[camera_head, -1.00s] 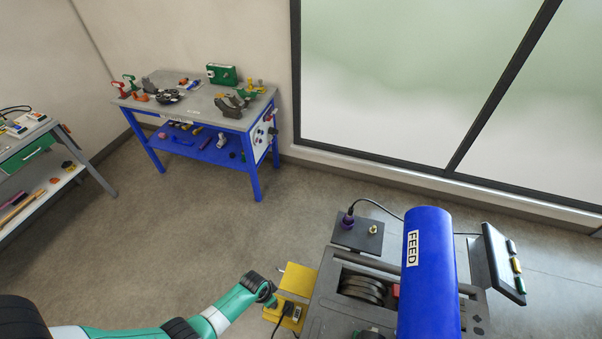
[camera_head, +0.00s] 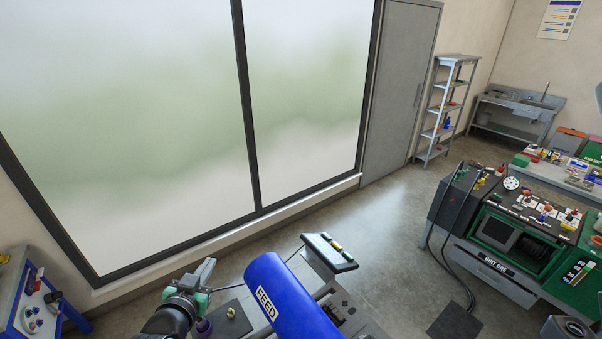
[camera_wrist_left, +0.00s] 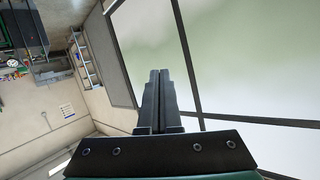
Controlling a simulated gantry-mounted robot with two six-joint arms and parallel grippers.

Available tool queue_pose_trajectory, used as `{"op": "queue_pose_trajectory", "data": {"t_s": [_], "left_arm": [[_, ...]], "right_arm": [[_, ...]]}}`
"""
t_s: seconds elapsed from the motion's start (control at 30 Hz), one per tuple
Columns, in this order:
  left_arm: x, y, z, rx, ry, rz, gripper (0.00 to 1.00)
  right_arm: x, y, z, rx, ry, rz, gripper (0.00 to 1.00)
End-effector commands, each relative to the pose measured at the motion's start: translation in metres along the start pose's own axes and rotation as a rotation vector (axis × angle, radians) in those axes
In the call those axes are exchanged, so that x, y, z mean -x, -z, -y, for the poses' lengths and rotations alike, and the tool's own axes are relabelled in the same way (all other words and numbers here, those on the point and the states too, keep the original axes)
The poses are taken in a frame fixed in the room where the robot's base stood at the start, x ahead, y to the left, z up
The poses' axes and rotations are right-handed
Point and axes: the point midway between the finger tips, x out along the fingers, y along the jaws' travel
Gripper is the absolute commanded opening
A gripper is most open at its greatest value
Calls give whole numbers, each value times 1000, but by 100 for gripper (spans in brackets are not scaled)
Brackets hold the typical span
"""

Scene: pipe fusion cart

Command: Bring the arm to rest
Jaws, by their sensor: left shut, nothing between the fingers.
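My left gripper (camera_head: 207,268) is raised at the lower middle of the head view, beside the near end of the blue cylinder marked FEED (camera_head: 290,300). In the left wrist view its two dark fingers (camera_wrist_left: 160,75) lie together, shut with nothing between them. They point toward the window and wall, touching nothing that I can see. My right gripper is not in view.
A brass knob (camera_head: 231,312) sits on a dark plate close to my left gripper. A blue workbench (camera_head: 22,300) is at lower left. A green and black machine (camera_head: 510,235) stands right; floor between is mostly clear.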

Motion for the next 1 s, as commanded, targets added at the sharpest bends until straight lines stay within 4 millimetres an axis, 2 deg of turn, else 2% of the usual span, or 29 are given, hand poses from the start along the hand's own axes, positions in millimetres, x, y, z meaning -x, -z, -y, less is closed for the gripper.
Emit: {"op": "queue_pose_trajectory", "data": {"t_s": [0.03, 0.1, 0.17, 0.2, 0.27, 0.3, 0.37, 0.43, 0.5, 0.6, 0.7, 0.77, 1.0], "left_arm": [[13, 49, -2, 0, 2, -94, 0], [36, 108, -4, 3, 4, -219, 0], [61, 155, -5, 10, 7, -328, 0], [79, 186, -6, 16, 7, -401, 0], [112, 228, -7, 28, 8, -514, 0], [136, 255, -7, 37, 8, -590, 0], [176, 291, -6, 55, 9, -707, 0], [224, 324, -3, 77, 10, -841, 0], [271, 346, 1, 101, 12, -962, 0], [323, 358, 9, 132, 17, -1094, 0], [352, 359, 12, 160, 11, -1165, 0], [357, 359, 13, 184, -2, -1179, 0], [355, 359, 13, 197, -11, -1174, 0]], "right_arm": [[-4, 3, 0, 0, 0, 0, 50], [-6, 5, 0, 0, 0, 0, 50], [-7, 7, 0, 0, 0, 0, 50], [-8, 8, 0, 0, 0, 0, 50], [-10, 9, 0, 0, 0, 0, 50], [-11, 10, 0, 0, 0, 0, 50], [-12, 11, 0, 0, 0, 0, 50], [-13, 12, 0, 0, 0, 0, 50], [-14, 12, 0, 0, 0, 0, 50], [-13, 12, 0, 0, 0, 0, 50], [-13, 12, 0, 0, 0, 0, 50], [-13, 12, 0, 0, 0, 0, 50], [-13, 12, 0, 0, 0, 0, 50]]}}
